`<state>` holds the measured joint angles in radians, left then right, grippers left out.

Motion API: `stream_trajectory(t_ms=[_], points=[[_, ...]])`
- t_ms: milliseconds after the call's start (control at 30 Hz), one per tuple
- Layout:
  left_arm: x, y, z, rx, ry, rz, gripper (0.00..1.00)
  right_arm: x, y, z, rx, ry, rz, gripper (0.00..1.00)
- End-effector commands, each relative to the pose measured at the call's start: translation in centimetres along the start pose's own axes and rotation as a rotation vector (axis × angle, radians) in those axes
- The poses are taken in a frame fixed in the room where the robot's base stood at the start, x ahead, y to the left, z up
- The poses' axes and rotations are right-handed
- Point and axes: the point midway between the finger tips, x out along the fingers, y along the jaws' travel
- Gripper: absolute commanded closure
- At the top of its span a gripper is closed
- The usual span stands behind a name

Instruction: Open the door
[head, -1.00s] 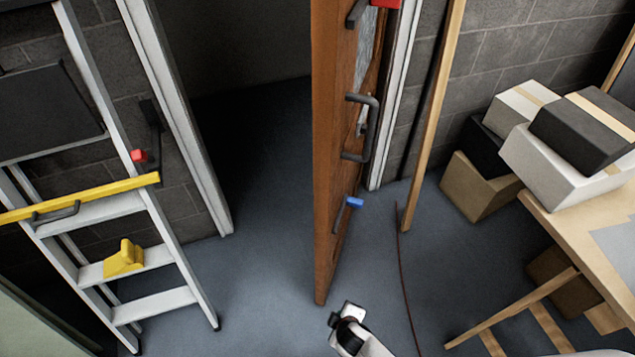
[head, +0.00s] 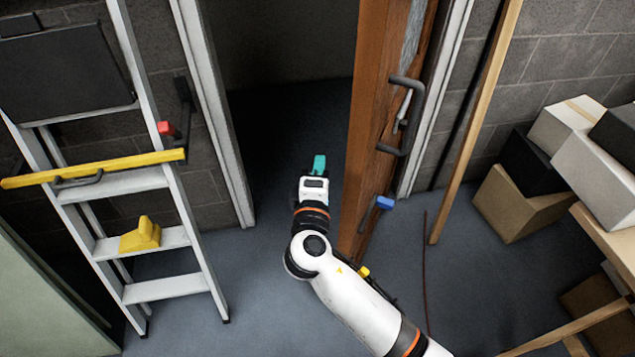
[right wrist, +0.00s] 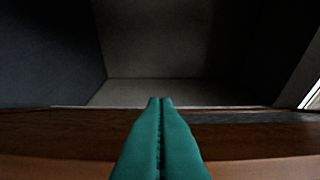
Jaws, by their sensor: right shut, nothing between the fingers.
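The brown wooden door (head: 366,120) stands ajar, seen nearly edge-on in the head view, with the dark doorway opening to its left. A dark grey pull handle (head: 415,115) and a lever with a blue end (head: 384,202) are on its right face. My right gripper (head: 319,162) is shut and empty, its teal fingers in the opening just left of the door's edge. In the right wrist view the shut teal fingers (right wrist: 160,135) point over a brown wooden edge (right wrist: 60,135) toward a dim space. Contact with the door cannot be told. My left gripper is out of view.
A white stepladder (head: 150,185) with a yellow bar (head: 110,172) stands left of the doorway. A wooden plank (head: 480,115) leans against the wall at right. Boxes (head: 520,203) and a wooden table (head: 610,235) stand farther right. The floor before the doorway is clear.

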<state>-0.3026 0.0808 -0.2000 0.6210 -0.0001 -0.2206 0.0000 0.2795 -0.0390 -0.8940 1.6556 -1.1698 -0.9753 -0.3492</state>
Motion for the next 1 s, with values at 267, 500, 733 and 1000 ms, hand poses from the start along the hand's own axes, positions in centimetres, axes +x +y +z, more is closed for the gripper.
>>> stream_trajectory(t_ms=[267, 500, 733, 1000], points=[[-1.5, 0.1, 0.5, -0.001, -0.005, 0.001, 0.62, 1.5, -0.1, -2.5, -0.002, 0.0, 0.001, 1.0], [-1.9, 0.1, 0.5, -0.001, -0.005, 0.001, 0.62, 1.0, 0.0, -3.8, 0.001, -0.001, 0.001, 1.0], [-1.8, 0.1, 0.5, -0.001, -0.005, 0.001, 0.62, 1.0, 0.1, -3.8, 0.002, -0.001, 0.001, 1.0], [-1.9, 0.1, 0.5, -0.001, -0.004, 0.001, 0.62, 1.1, 0.1, -5.0, 0.0, -0.014, 0.002, 1.0]])
